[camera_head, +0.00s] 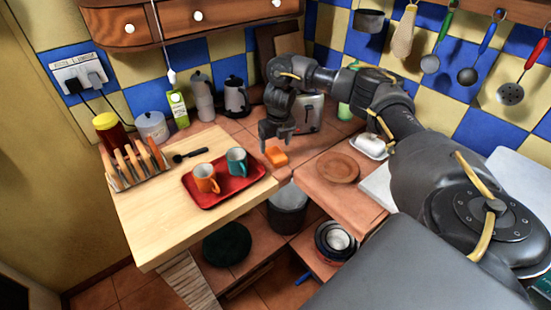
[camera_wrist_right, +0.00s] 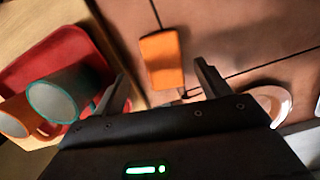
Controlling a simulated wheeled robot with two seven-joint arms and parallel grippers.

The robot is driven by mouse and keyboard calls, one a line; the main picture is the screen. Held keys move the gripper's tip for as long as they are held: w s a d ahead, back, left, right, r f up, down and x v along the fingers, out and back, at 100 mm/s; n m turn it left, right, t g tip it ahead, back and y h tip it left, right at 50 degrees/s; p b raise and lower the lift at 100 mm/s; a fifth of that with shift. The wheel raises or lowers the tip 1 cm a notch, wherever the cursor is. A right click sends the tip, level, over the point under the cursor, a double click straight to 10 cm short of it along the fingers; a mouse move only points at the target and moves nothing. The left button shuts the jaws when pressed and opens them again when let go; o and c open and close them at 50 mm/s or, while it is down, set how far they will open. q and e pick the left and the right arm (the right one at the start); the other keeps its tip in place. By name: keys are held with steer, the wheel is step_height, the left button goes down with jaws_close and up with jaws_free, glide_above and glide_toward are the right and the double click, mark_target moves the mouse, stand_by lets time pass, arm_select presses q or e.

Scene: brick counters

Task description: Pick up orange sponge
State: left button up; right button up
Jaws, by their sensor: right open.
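The orange sponge (camera_head: 276,156) lies on the brown tiled counter, just right of the wooden board. In the right wrist view the sponge (camera_wrist_right: 162,58) lies on the tiles ahead of the fingertips, between their lines and nearer the left finger. My right gripper (camera_head: 276,138) is open and empty, pointing down above and close to the sponge. Its two fingers also show in the right wrist view (camera_wrist_right: 160,85), with a wide gap between them. They look apart from the sponge. My left gripper is in neither view.
A red tray (camera_head: 222,194) with an orange mug (camera_head: 206,178) and a teal mug (camera_head: 237,161) sits on the wooden board (camera_head: 150,235), left of the sponge. A round brown plate (camera_head: 338,167) lies to the right. A toaster (camera_head: 309,112) stands behind. A bin (camera_head: 288,210) is below the counter.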

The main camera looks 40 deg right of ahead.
mark_target(276, 154)
steer(key=shift+s+f, duration=0.2)
steer(key=f, duration=0.4)
steer(key=shift+w+d+f, duration=0.2)
steer(key=shift+f, duration=0.1)
steer(key=c, duration=1)
